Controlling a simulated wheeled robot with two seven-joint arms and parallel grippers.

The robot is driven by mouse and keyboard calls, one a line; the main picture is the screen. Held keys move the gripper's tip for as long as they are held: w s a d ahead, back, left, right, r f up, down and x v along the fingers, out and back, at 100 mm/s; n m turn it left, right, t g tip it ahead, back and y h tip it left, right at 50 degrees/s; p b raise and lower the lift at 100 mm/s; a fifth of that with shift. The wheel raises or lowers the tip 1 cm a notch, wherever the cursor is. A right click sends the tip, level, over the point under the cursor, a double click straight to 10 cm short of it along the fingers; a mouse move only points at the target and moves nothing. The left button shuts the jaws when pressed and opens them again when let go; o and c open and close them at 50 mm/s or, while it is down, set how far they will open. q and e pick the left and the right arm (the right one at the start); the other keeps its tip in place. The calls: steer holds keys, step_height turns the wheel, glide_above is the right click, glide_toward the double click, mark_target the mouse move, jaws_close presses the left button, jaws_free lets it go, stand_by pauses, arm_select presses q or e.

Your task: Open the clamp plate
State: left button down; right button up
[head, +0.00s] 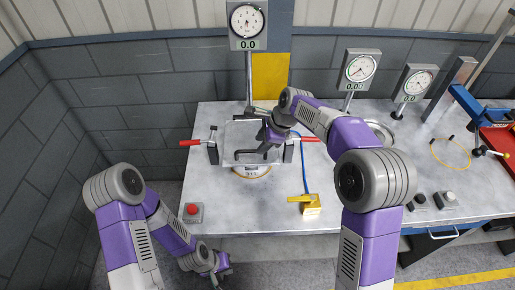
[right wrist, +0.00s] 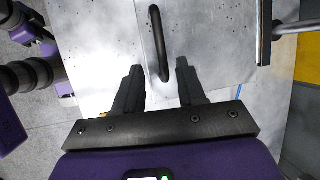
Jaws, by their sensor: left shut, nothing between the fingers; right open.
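The clamp plate (head: 238,132) is a flat grey metal plate on the bench, below the tall gauge in the head view. It also fills much of the right wrist view (right wrist: 215,45). A dark bar handle (right wrist: 156,42) stands on it. My right gripper (head: 260,148) is over the plate with its jaws apart. In the right wrist view my right gripper (right wrist: 160,66) has the near end of the handle between its fingers, which show gaps on both sides. My left gripper (head: 219,272) is shut and empty, low in front of the bench.
Red-handled levers flank the plate, left (head: 191,142) and right (head: 308,139). A red button box (head: 193,211) and a yellow valve (head: 309,204) sit near the bench's front. Gauges (head: 247,20) stand behind. Bare bench (head: 250,210) lies between button and valve.

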steer(key=shift+x, duration=2.1)
steer(key=shift+w, duration=0.1)
jaws_close()
